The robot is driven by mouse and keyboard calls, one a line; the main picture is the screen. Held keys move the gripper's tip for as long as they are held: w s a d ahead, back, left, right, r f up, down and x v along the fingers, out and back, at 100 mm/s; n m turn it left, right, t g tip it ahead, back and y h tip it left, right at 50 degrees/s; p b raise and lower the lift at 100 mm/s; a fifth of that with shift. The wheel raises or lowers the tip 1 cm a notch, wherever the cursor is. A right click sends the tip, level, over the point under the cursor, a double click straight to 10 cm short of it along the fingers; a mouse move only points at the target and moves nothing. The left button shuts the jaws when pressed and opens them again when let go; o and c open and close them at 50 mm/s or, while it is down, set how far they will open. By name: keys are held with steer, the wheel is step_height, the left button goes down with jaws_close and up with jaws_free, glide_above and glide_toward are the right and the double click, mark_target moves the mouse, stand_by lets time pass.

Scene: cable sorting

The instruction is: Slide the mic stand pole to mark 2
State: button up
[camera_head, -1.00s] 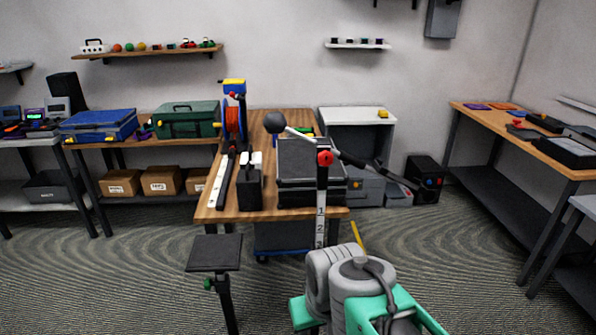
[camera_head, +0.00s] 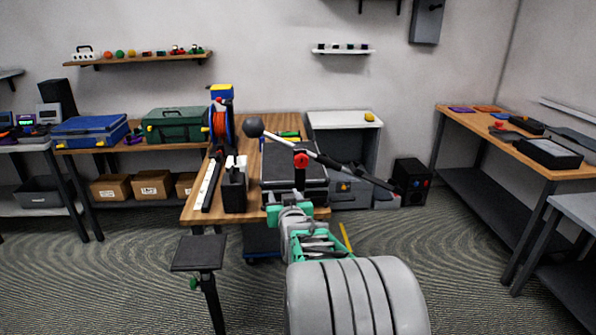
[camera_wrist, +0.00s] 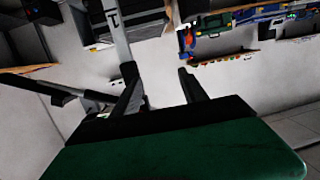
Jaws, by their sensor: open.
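The mic stand has a red knob (camera_head: 301,160) at the top of its pole and a slanted boom with a dark ball-shaped microphone (camera_head: 254,127). In the head view my arm and gripper (camera_head: 290,212) cover the numbered part of the pole. In the wrist view the pale pole (camera_wrist: 118,42) with the mark 1 comes down from the top, left of centre, and meets the left finger in the picture. My gripper (camera_wrist: 158,72) is open. I cannot tell whether the pole stands between the fingers. Marks 2 and 3 are hidden.
A wooden table (camera_head: 262,128) behind the stand carries a black case (camera_head: 290,180) and a cable reel (camera_head: 219,122). A small black platform on a post (camera_head: 198,253) stands at front left. A side bench (camera_head: 510,150) is at right. Open carpet lies between.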

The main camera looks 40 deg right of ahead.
mark_target(301, 175)
steer(key=s+d+r+m+h, duration=0.1)
steer(key=s+d+r+h, duration=0.1)
steer(key=d, duration=0.4)
steer(key=shift+t, duration=0.5)
steer(key=p+x, duration=0.1)
steer(key=x, duration=0.7)
steer(key=shift+w+a+r+p, duration=0.1)
steer(key=shift+a+r+p, duration=0.15)
steer(key=shift+p, duration=0.15)
steer(key=shift+c, duration=0.4)
jaws_close()
